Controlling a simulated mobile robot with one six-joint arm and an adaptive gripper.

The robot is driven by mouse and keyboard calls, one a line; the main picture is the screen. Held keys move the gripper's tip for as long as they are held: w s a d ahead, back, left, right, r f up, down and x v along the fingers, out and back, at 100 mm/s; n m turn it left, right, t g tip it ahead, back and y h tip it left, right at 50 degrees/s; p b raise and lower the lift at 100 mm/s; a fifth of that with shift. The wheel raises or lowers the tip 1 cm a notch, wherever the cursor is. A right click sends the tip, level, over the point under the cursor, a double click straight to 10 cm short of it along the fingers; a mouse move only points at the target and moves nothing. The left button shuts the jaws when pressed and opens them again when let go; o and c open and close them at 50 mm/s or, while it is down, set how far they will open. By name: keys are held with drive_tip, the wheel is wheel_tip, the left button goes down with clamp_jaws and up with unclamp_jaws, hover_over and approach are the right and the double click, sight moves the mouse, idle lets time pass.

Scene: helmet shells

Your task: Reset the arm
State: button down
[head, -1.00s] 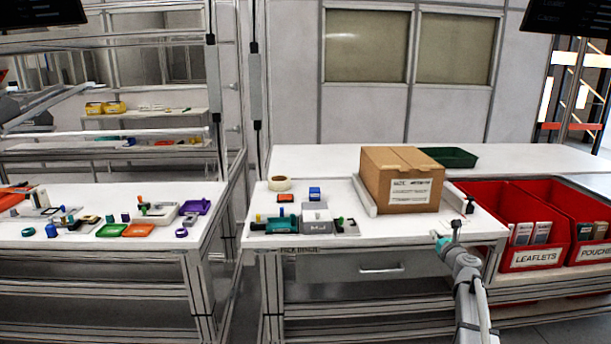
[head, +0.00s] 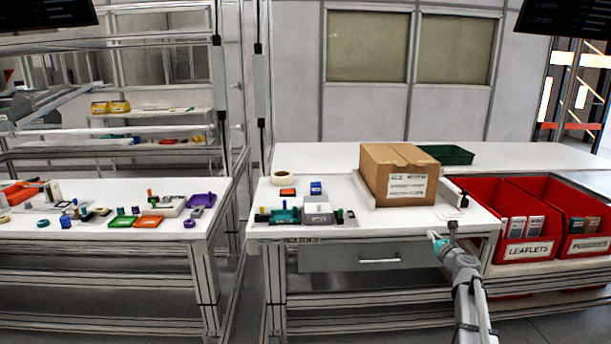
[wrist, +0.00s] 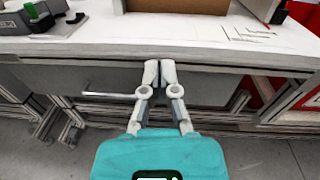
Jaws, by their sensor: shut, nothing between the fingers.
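My gripper (wrist: 159,68) is shut and empty in the wrist view, its two pale fingertips together in front of the workbench edge. In the head view my gripper (head: 434,236) is small, at the front right of the white workbench (head: 345,232), near the drawer's right end. My arm reaches up to it from the lower right.
A cardboard box (head: 396,180) stands on the bench, with a green tray (head: 450,155) behind it. Red bins (head: 515,245) stand to the right. A drawer (head: 360,258) is below the benchtop. A second table (head: 60,228) with small coloured items is at left.

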drive_tip(key=s+a+f+n+g+y, duration=0.2)
drive_tip(key=s+a+f+n+g, duration=0.15)
drive_tip(key=a+n, duration=0.3)
drive_tip(key=s+a+f+n+g+y, duration=0.1)
drive_tip(key=s+a+f+n+g, duration=0.15)
drive_tip(key=s+a+n, duration=0.45)
drive_tip(key=s+a+f+n+g+y, duration=0.2)
drive_tip(key=a+f+n+g, duration=0.15)
drive_tip(key=a+n, duration=0.35)
drive_tip(key=s+a+f+n+g+h, duration=0.2)
drive_tip(key=s+f+n+g+h, duration=0.2)
drive_tip(key=s+n, duration=0.5)
drive_tip(key=s+a+f+n+g+h, duration=0.25)
drive_tip(key=s+f+n+g, duration=0.2)
drive_tip(key=s, duration=0.75)
wheel_tip(320, 180, up, 24)
drive_tip(key=p, duration=2.4)
drive_tip(key=shift+s+h, duration=0.15)
drive_tip(key=shift+h, duration=0.2)
drive_tip(key=shift+s, duration=0.2)
